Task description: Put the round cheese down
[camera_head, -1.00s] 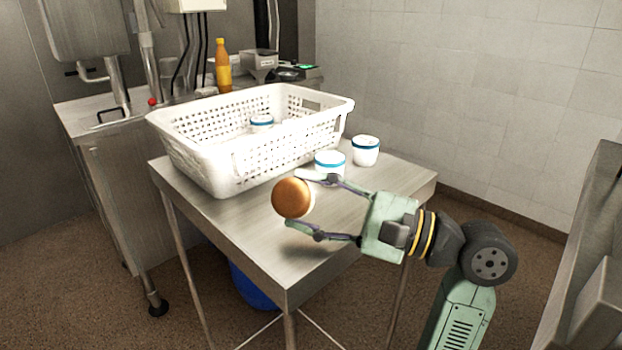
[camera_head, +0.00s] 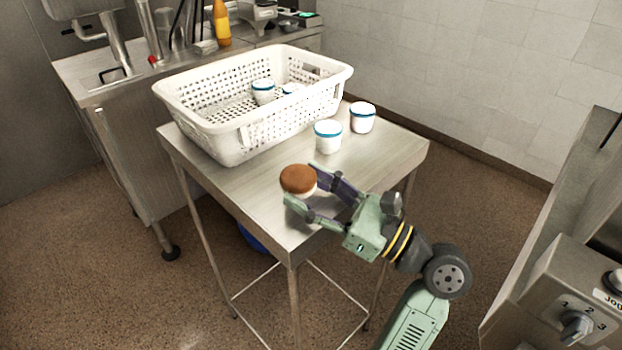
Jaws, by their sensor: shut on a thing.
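The round cheese (camera_head: 298,179) has a brown top and a pale side. It is between the fingertips of my gripper (camera_head: 301,184), which is shut on it. The cheese is over the near part of the steel table (camera_head: 245,190), with its brown face up. I cannot tell whether its underside touches the table top. The fingers hide part of its lower side.
A white perforated basket (camera_head: 237,139) stands on the back left of the table, with white, blue-rimmed cups (camera_head: 263,92) inside. Two similar cups, one nearer (camera_head: 327,137) and one farther (camera_head: 362,118), stand right of the basket. The table's near corner is clear.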

